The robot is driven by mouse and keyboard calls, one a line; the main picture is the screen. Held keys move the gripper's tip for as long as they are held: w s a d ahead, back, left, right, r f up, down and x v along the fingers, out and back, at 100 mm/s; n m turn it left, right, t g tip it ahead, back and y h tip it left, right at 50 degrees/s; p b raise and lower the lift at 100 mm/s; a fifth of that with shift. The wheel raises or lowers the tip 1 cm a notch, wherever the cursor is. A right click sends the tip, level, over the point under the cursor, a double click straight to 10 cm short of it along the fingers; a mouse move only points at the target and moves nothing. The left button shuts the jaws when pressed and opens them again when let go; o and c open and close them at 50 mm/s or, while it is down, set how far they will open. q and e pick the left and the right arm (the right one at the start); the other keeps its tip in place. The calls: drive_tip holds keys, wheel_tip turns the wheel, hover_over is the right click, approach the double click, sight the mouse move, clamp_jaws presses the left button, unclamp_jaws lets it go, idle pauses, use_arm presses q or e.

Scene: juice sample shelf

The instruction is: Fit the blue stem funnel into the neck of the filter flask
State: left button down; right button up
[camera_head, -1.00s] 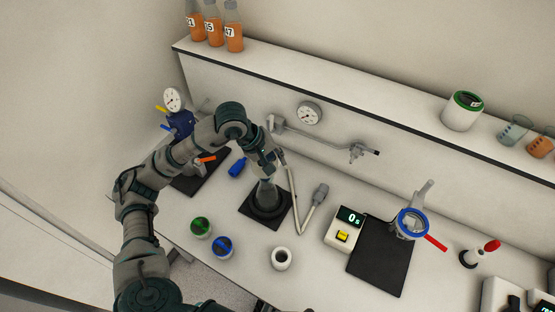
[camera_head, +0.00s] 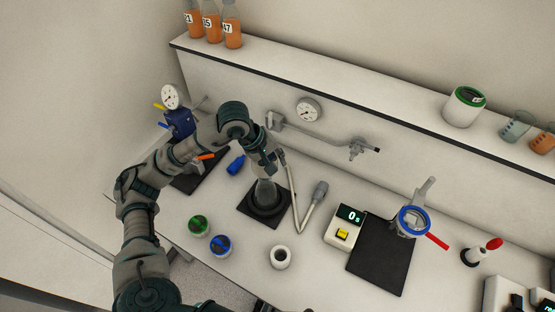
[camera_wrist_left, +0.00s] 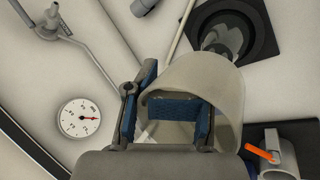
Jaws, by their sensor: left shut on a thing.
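My left gripper (camera_wrist_left: 166,112) is shut on a pale, wide-mouthed, funnel-like piece (camera_wrist_left: 200,88), whose curved wall shows between and beyond the blue finger pads. No blue stem shows on it from here. In the head view my left gripper (camera_head: 272,163) is at the upper side of the filter flask, and the arm hides the held piece. The clear filter flask (camera_head: 266,191) stands upright on a dark square base. It also shows at the upper right of the left wrist view (camera_wrist_left: 222,38), apart from the held piece. My right gripper is not in view.
A grey-tipped hose (camera_head: 309,208) lies right of the flask. A small blue object (camera_head: 237,165) lies to its left. Green-topped (camera_head: 199,225) and blue-topped (camera_head: 220,245) jars and a white ring (camera_head: 280,257) stand in front. A timer (camera_head: 347,228) stands at the right.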

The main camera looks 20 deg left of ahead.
use_arm(q)
drive_tip(key=shift+f, duration=0.2)
drive_tip(key=c, duration=0.6)
unclamp_jaws()
